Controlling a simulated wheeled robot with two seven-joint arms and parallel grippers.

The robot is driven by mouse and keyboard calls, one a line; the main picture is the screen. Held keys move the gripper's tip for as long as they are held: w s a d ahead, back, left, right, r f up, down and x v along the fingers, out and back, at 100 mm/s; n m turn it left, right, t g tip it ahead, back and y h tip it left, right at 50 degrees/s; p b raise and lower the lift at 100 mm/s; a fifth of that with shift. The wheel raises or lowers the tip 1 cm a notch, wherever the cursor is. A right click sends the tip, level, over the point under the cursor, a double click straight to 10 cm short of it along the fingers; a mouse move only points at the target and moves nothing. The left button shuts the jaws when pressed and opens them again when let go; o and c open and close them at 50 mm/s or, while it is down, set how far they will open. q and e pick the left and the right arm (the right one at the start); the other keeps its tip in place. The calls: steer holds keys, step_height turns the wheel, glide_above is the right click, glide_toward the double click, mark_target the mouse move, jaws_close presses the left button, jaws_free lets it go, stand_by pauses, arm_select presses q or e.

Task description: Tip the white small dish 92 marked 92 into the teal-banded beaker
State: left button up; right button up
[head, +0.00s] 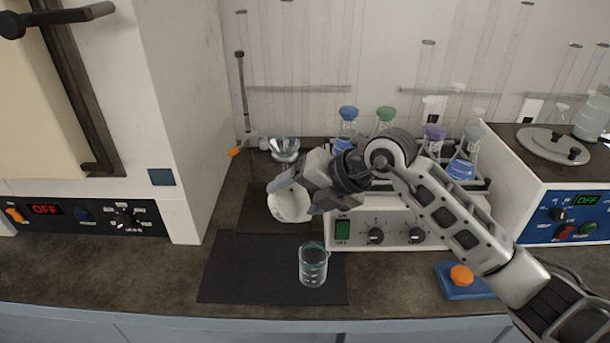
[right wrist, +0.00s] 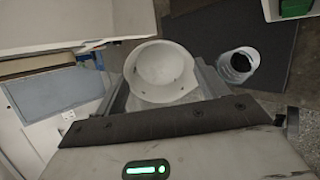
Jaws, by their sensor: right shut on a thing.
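My right gripper (head: 300,194) is shut on the white small dish (head: 289,206) and holds it above the bench, behind and a little left of the beaker. In the right wrist view the dish (right wrist: 162,70) sits between the fingers (right wrist: 163,92) with its round inside showing. A few small dark specks show in it. Its marking cannot be read. The glass beaker (head: 313,267) with a teal band near its rim stands upright on a black mat (head: 240,270). It also shows in the right wrist view (right wrist: 238,66), apart from the dish. My left gripper is out of view.
A shaker with a green switch (head: 343,230) and a rack of capped flasks (head: 347,117) stands behind the beaker. A metal funnel (head: 285,147) is at the back. An oven-like unit (head: 100,215) stands left.

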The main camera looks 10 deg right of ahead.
steer(key=shift+w+a+f+g+h, duration=0.1)
steer(key=shift+w+a+g+h, duration=0.05)
steer(key=shift+g+h, duration=0.15)
steer(key=shift+w+a+r+g+h, duration=0.3)
steer(key=shift+g+h, duration=0.2)
steer(key=shift+h, duration=0.3)
steer(key=shift+w+a+f+g+h, duration=0.15)
steer(key=shift+a+g+h, duration=0.35)
steer(key=shift+h, duration=0.4)
steer(key=shift+d+g, duration=0.15)
steer(key=shift+g, duration=0.15)
steer(key=shift+h, duration=0.3)
